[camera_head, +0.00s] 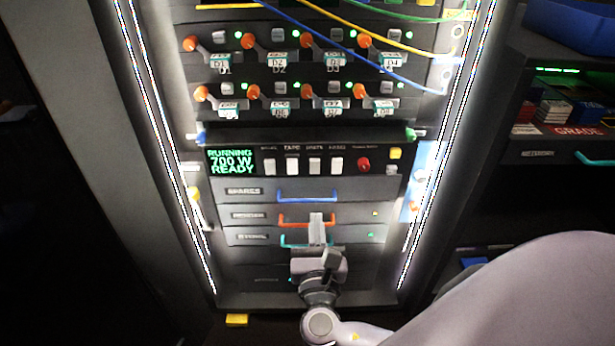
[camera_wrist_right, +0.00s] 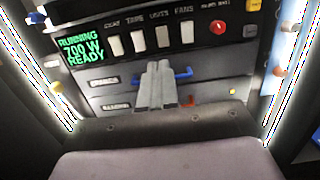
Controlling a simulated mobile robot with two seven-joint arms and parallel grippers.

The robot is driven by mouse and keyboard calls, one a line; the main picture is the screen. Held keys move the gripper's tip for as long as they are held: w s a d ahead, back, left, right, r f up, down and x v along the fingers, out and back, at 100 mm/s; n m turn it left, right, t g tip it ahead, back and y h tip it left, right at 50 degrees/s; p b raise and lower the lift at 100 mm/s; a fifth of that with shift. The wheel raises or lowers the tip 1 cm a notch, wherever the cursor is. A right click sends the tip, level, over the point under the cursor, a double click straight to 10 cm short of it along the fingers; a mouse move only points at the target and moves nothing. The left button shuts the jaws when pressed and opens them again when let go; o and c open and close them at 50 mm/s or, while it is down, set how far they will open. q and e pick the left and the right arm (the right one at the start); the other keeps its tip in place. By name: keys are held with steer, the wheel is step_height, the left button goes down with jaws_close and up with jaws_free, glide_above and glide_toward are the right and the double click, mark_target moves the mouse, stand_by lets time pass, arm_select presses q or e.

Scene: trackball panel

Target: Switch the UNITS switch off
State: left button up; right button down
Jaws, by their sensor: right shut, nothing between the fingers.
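The UNITS switch (camera_head: 315,165) is a white rocker, third from the left in a row on the black panel. In the right wrist view the UNITS switch (camera_wrist_right: 162,36) sits under its label, above my fingers. I cannot tell which way it is set. My right gripper (camera_head: 317,217) is shut and empty, with its fingers pointing up in front of the drawers, below the switch row. In the right wrist view the right gripper's (camera_wrist_right: 160,64) closed fingertips overlap the blue drawer handle; contact is unclear. My left gripper is not in view.
Beside it are other white switches, including TAPE (camera_head: 292,164) and FANS (camera_wrist_right: 187,31), and a red knob (camera_head: 364,164). A green-lit display (camera_head: 231,161) reads RUNNING 700 W READY. Drawers with blue (camera_head: 307,192) and orange (camera_head: 290,221) handles lie below. Orange-tipped levers stand above.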

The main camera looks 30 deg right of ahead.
mark_target(313, 165)
steer(key=b+x, duration=0.2)
steer(key=x, duration=1.1)
steer(key=shift+w+d, duration=0.1)
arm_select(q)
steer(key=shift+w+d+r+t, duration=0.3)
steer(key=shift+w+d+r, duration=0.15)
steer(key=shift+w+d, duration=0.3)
arm_select(e)
steer(key=shift+w+d, duration=0.15)
steer(key=shift+w, duration=0.15)
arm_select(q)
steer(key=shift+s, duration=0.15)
arm_select(e)
steer(key=shift+r, duration=0.1)
